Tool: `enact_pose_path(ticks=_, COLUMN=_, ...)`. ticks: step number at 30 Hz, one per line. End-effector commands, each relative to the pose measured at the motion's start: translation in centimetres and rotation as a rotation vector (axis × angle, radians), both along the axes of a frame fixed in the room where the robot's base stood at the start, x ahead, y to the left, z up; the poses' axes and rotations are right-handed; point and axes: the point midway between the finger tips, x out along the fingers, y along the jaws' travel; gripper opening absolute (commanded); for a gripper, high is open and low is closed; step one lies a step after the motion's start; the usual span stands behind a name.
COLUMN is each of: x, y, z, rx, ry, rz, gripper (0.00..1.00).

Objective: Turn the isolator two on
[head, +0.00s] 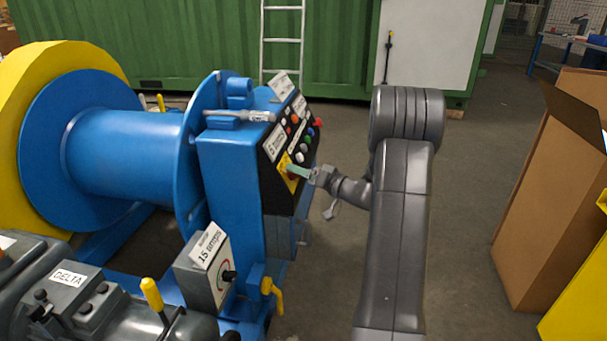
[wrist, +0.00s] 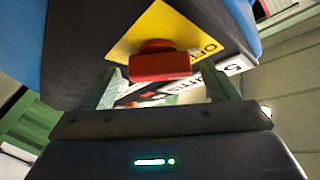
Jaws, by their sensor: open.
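A red rotary switch handle (wrist: 158,66) sits on a yellow plate (wrist: 150,30) in the wrist view; part of an "OFF" marking shows at the plate's right. I cannot read a number that marks it as isolator two. My gripper (wrist: 162,74) is open, with one finger on either side of the red handle; I cannot tell whether they touch it. In the head view my gripper (head: 298,172) reaches from the right to the yellow plate (head: 284,161) low on the black panel, and it hides most of the switch.
The black panel (head: 272,178) on the blue cabinet (head: 230,165) carries several buttons and white labels, one reading "5 amps". A box labelled "15 amps" (head: 205,270) stands in front. A blue drum (head: 125,150) is at left, cardboard (head: 535,210) at right. Floor between is clear.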

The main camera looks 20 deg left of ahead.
Motion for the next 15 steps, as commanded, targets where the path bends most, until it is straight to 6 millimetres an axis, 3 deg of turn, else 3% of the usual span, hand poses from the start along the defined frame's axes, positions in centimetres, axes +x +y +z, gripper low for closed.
enact_pose_path(ticks=2, x=0.0, y=-0.02, z=0.01, rx=0.0, ry=0.0, rz=0.0, gripper=0.81)
enact_pose_path(ticks=9, x=0.0, y=-0.05, z=0.0, rx=0.0, ry=0.0, rz=0.0, gripper=0.36)
enact_pose_path(ticks=15, x=-0.02, y=-0.06, z=0.02, rx=-0.002, ry=0.006, rz=-0.004, gripper=0.36)
